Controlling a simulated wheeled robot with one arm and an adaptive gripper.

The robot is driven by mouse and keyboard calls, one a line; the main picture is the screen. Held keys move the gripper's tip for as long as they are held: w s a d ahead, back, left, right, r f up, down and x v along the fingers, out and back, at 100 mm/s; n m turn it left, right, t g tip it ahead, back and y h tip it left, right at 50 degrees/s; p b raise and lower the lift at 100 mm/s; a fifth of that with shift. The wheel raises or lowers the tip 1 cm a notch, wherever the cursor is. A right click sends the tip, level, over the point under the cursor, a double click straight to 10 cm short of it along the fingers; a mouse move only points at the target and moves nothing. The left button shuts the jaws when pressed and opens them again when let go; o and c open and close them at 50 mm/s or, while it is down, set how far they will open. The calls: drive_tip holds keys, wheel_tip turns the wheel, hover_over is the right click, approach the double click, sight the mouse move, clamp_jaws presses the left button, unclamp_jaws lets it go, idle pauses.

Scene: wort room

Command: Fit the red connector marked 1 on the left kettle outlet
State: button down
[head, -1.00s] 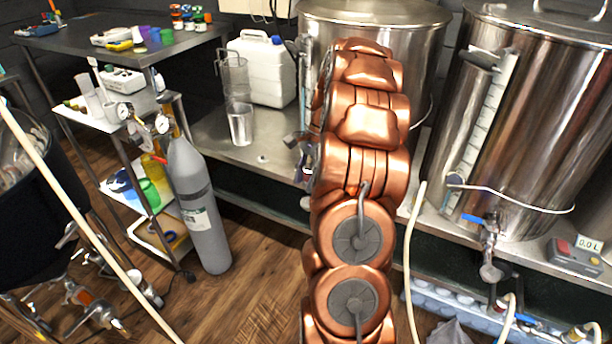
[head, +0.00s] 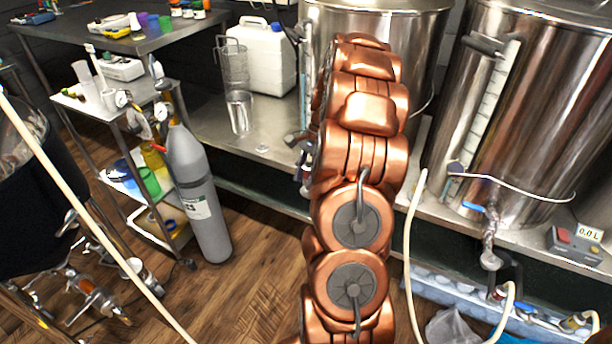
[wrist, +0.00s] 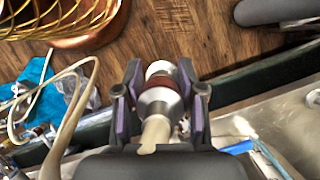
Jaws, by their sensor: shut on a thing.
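In the wrist view, my gripper (wrist: 160,78) is shut on a metal connector with a dark red band (wrist: 161,84). A pale hose end (wrist: 155,131) comes out of it toward the palm. No mark on it can be read. In the head view, my copper-coloured arm hides the gripper and connector. The left kettle (head: 375,18) is the steel vessel behind my arm, with its lower front mostly covered. Its outlet cannot be made out clearly in the head view. The connector appears clear of any outlet in the wrist view.
The right kettle (head: 545,110) has a blue-handled valve (head: 489,235). A white canister (head: 266,65) and a clear jug (head: 239,112) stand on the steel bench. A gas cylinder (head: 200,195) and a trolley are left; floor between is open.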

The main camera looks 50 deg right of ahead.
drive_tip(key=shift+f, duration=1.3)
idle(0.9)
drive_tip(key=c, duration=0.6)
unclamp_jaws()
drive_tip(key=v, duration=1.2)
drive_tip(key=shift+a, duration=0.15)
